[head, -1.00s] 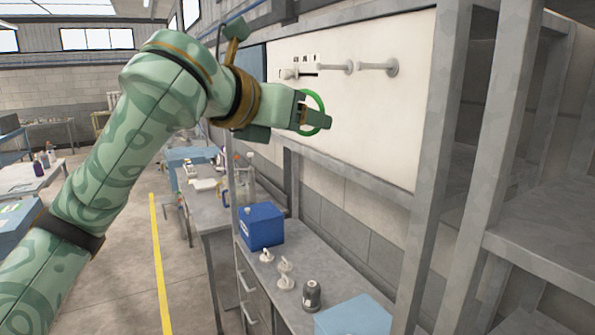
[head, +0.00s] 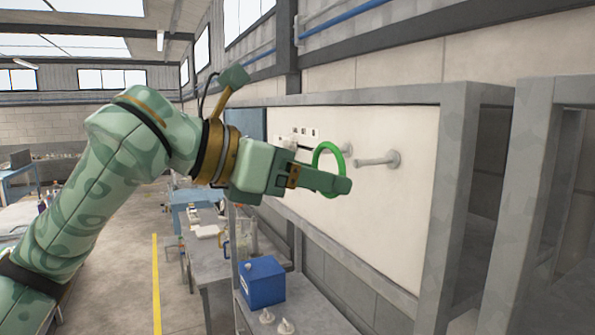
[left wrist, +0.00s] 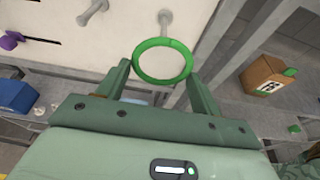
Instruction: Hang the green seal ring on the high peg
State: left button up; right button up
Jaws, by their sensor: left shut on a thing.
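The green seal ring (head: 329,145) is held in my left gripper (head: 338,185), in front of the white panel and apart from it. In the left wrist view the ring (left wrist: 160,42) sits between the two fingers of the left gripper (left wrist: 158,72), its opening facing the camera. A grey peg (head: 378,161) sticks out of the panel just right of the ring in the head view. It shows beyond the ring in the left wrist view (left wrist: 165,22), with nothing on it. Another peg (head: 347,149) is partly hidden behind the ring. My right gripper is out of view.
The white panel (head: 400,220) has a grey frame, with a post (head: 455,190) at its right. Below stands a bench with a blue box (head: 262,283). In the left wrist view a purple-ended item (left wrist: 10,41) is at the panel's left and a brown box (left wrist: 268,75) at right.

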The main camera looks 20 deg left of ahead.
pick_arm(q)
jog(key=shift+x, duration=1.15)
jog(key=shift+r+x, duration=0.2)
jog(key=shift+x, duration=1.25)
jog(key=shift+r+x, duration=0.15)
jog(key=shift+x, duration=1.3)
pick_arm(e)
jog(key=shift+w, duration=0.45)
pick_arm(q)
jog(key=shift+w, duration=0.2)
jog(key=o, duration=1)
jog(key=shift+o, duration=0.2)
jog(key=shift+s, duration=0.1)
